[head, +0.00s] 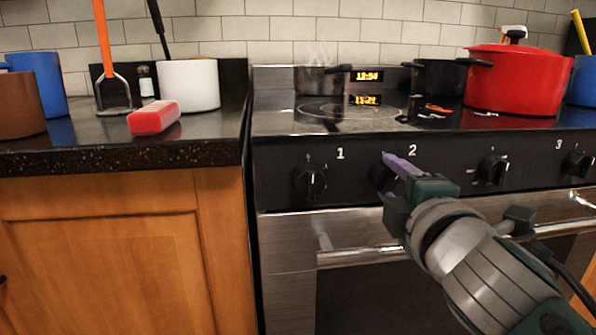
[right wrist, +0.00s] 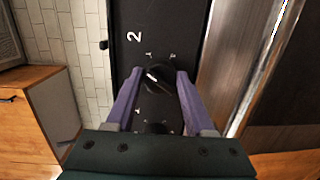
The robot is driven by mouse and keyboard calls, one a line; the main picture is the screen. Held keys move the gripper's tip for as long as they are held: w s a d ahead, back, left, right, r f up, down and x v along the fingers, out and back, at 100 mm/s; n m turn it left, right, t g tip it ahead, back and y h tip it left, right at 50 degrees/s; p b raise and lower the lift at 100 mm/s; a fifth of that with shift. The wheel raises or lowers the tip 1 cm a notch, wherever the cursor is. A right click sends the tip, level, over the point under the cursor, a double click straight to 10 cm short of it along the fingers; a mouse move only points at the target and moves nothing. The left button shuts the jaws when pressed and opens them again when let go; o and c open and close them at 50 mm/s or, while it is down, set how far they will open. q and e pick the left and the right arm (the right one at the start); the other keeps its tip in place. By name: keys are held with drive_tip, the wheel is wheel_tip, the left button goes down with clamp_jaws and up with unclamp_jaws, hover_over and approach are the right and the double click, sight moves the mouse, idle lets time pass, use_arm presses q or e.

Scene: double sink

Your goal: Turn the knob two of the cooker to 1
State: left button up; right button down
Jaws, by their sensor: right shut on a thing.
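The cooker's black front panel (head: 450,165) carries knobs under the white labels 1, 2 and 3. Knob two (head: 377,175) is at the lower left of the label 2 (head: 412,150), partly hidden by my right gripper (head: 390,166). In the right wrist view, knob two (right wrist: 154,80) sits between the purple fingers of the right gripper (right wrist: 161,76), which is shut on it. A white pointer mark shows on its face, slanted. The label 2 (right wrist: 134,36) is clear there. My left gripper is not in view.
Knob one (head: 310,181) is to the left and other knobs (head: 492,169) to the right. The oven handle (head: 350,256) runs below the panel, close to my right arm. A red pot (head: 515,80) stands on the hob. A wooden cabinet (head: 110,255) is at left.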

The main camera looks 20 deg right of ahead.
drive_tip(key=m+p, duration=0.1)
drive_tip(key=m, duration=0.3)
drive_tip(key=shift+r+y, duration=0.1)
drive_tip(key=shift+y, duration=0.2)
drive_tip(key=shift+p, duration=0.35)
drive_tip(key=shift+m, duration=0.4)
drive_tip(key=shift+c, duration=1.4)
unclamp_jaws()
